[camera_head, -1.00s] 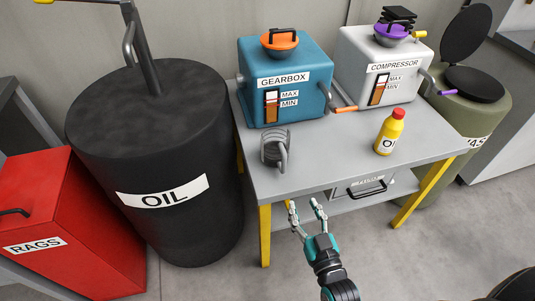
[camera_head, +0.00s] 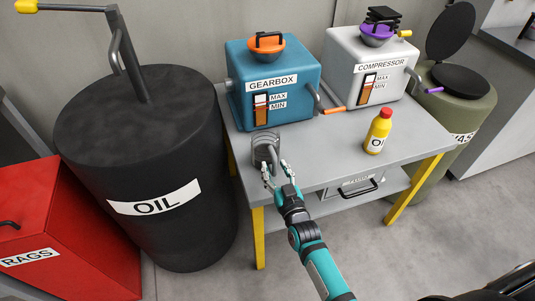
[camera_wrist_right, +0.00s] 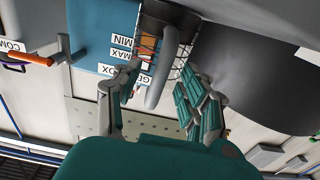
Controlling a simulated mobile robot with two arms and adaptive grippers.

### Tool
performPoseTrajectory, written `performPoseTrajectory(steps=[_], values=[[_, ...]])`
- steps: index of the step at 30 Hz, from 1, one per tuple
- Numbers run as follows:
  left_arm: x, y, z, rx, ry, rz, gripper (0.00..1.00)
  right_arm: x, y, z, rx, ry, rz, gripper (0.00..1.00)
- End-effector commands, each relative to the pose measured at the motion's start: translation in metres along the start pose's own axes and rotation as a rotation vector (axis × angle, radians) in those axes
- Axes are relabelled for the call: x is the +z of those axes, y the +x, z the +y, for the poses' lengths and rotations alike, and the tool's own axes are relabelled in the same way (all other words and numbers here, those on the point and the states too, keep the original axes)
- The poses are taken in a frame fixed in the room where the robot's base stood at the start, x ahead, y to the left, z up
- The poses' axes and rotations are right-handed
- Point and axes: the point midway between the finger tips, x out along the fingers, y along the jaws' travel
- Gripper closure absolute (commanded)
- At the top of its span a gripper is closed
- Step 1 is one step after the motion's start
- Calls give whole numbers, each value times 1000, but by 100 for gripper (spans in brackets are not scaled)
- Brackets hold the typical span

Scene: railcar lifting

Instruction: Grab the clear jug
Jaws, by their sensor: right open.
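The clear jug (camera_head: 265,148) stands on the grey table, near its front left corner. It is see-through grey, with a handle on the side facing me. My right gripper (camera_head: 277,168) is open at the jug's near side, its fingers pointing at the handle. In the right wrist view the jug (camera_wrist_right: 173,22) is upside down at the top, and its grey handle (camera_wrist_right: 162,78) comes down between the open fingers of my right gripper (camera_wrist_right: 158,85). I cannot tell whether the fingers touch it. My left gripper is not in view.
The table (camera_head: 330,150) also holds a blue gearbox (camera_head: 268,90) behind the jug, a white compressor (camera_head: 370,75) and a yellow oil bottle (camera_head: 378,132). A black oil drum (camera_head: 140,130) stands close at the left. The tabletop between jug and bottle is clear.

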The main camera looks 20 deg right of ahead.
Motion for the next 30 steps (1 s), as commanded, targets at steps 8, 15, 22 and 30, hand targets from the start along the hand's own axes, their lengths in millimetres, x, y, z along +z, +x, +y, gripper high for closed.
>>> performPoseTrajectory(steps=[8, 15, 22, 30], values=[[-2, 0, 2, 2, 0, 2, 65, -1, 16, 1, 1, 1, 1, 58], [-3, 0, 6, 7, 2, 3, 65, -1, 15, 0, 1, 1, 1, 75], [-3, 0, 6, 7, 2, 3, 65, -1, 15, 0, 1, 1, 1, 100], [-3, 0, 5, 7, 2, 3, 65, -1, 15, 0, 1, 1, 1, 100]])
